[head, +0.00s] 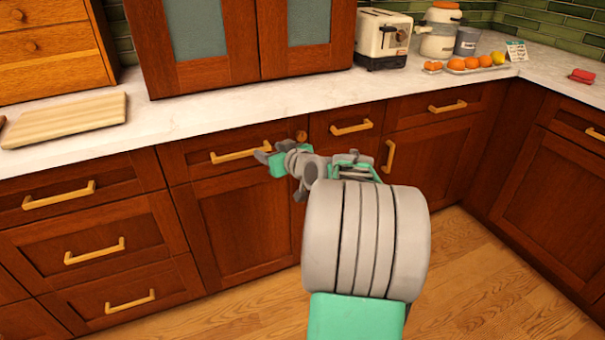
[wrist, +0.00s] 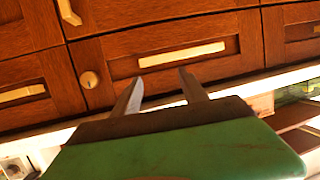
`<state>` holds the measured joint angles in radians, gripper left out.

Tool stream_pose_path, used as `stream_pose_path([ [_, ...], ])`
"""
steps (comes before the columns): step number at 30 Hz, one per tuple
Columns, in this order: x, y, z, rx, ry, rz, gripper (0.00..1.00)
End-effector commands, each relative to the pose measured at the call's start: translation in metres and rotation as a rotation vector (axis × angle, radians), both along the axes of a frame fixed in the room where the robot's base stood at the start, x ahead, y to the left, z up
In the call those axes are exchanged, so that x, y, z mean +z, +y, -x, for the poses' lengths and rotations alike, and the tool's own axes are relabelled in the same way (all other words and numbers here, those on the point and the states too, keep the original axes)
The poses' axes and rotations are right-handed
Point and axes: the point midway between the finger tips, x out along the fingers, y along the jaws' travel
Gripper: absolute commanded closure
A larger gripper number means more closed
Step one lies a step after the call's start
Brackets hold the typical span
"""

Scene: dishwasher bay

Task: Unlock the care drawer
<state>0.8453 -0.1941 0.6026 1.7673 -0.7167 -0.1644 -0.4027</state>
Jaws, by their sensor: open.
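The drawer with a lock (head: 200,159) is a dark wood front below the counter, shut, with a brass bar handle (head: 240,154). Its round lock knob (head: 301,136) sits at the drawer's upper right corner in the head view. In the wrist view, which looks upside down, the lock knob (wrist: 89,79) is left of the handle (wrist: 182,54) and has a small dark mark on its face. My gripper (head: 263,152) is in front of the drawer, left of the lock in the head view. In the wrist view its two fingers (wrist: 160,79) are apart with nothing between them.
A narrow drawer (head: 345,121) is right of the lock, and several drawers (head: 95,250) are at the left. The marble counter (head: 230,115) above holds a cutting board (head: 65,120), a toaster (head: 382,39) and oranges (head: 465,63). A cabinet (head: 240,40) stands on it. Wooden floor is clear below.

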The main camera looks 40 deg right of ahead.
Motion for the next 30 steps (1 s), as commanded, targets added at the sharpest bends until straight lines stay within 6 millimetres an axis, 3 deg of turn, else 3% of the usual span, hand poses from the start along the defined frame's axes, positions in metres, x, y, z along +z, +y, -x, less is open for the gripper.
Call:
stream_pose_path([
  [1,-0.035,-0.041,0.008,-0.057,-0.08,0.01,0.49],
  [3,-0.038,-0.081,0.021,-0.114,-0.178,0.028,0.49],
  [7,-0.035,-0.118,0.037,-0.174,-0.275,0.052,0.49],
  [11,-0.029,-0.126,0.029,-0.181,-0.292,0.056,0.49],
  [21,-0.029,-0.143,-0.028,-0.182,-0.289,0.055,0.49],
  [30,-0.028,-0.145,-0.034,-0.183,-0.288,0.055,0.49],
])
